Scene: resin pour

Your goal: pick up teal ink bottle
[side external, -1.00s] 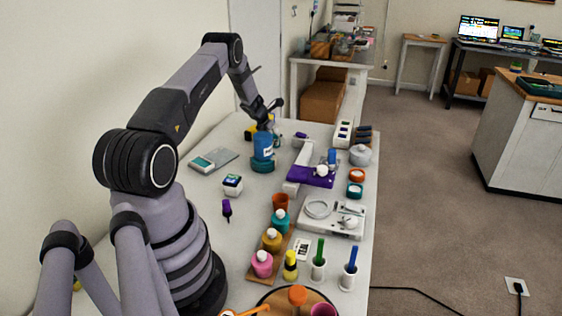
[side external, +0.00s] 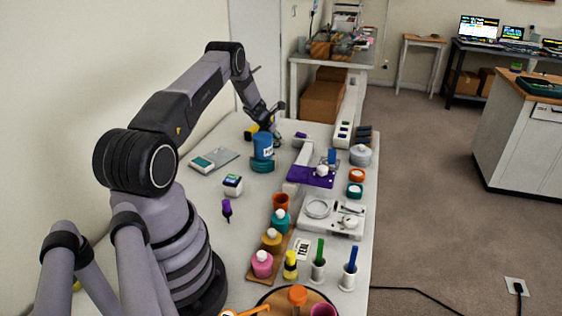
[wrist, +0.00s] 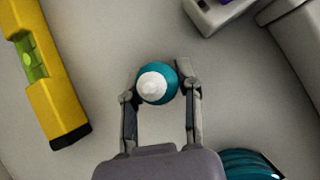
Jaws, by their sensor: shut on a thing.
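A teal bottle (wrist: 150,99) with a white cap sits between the two fingers of my gripper (wrist: 160,87) in the wrist view. The fingers are shut on its sides. In the side view my gripper (side external: 270,122) is low at the far end of the table, just behind the blue cup, and the held bottle cannot be made out there. Another teal bottle (side external: 281,225) with a pale cap stands in the row of bottles nearer the camera.
A yellow spirit level (wrist: 47,85) lies left of my gripper; it shows partly in the side view (side external: 250,131). The blue cup (side external: 263,146) stands close by on a teal base. A purple-topped device (side external: 310,178) is to the right.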

